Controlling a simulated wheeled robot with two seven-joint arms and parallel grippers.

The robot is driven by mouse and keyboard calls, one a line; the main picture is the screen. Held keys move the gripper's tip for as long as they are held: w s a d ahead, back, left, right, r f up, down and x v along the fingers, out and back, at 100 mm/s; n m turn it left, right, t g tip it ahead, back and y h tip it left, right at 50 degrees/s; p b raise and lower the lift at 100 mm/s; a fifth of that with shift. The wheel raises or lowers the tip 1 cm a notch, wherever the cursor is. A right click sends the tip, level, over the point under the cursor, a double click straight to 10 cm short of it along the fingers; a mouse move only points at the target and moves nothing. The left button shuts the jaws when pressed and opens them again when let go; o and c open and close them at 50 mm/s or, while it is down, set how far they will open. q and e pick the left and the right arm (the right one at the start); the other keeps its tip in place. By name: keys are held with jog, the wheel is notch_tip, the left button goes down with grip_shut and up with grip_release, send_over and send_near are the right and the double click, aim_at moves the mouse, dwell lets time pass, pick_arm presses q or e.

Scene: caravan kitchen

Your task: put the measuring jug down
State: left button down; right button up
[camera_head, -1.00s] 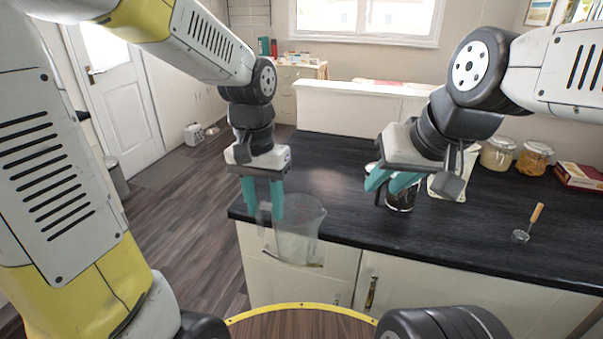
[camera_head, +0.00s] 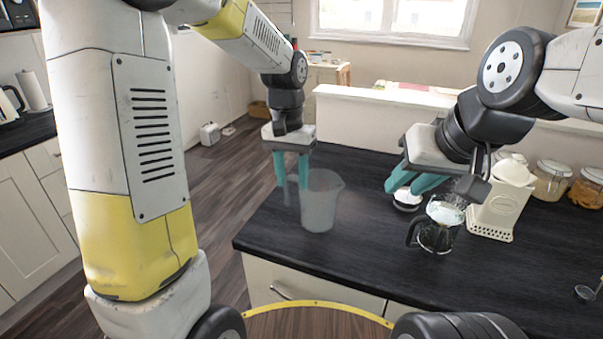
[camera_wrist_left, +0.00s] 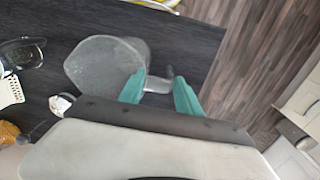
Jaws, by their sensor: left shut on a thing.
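The measuring jug (camera_head: 321,203) is a translucent grey, upright vessel, seen over the left part of the dark worktop. My left gripper (camera_head: 291,184) is at its left side, with its teal fingers shut on the handle. In the left wrist view the jug (camera_wrist_left: 103,62) has its open mouth facing the camera, and its handle lies between the fingers (camera_wrist_left: 160,92). Whether its base touches the worktop I cannot tell. My right gripper (camera_head: 408,186) hangs to the right of the jug, above a small white-topped object (camera_head: 407,200); its finger gap is unclear.
The worktop (camera_head: 350,265) is clear in front of the jug. A glass coffee pot (camera_head: 437,236) and a cream canister (camera_head: 502,205) stand to the right, with glass jars (camera_head: 551,181) behind. The worktop's left edge drops to the wooden floor (camera_head: 215,190).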

pick_arm(q)
jog(key=w+f, duration=0.4)
jog(key=w, duration=0.1)
jog(key=shift+w+d, duration=0.2)
jog(key=shift+f, duration=0.1)
jog(key=c, duration=0.8)
grip_release()
jog(key=shift+c, duration=0.2)
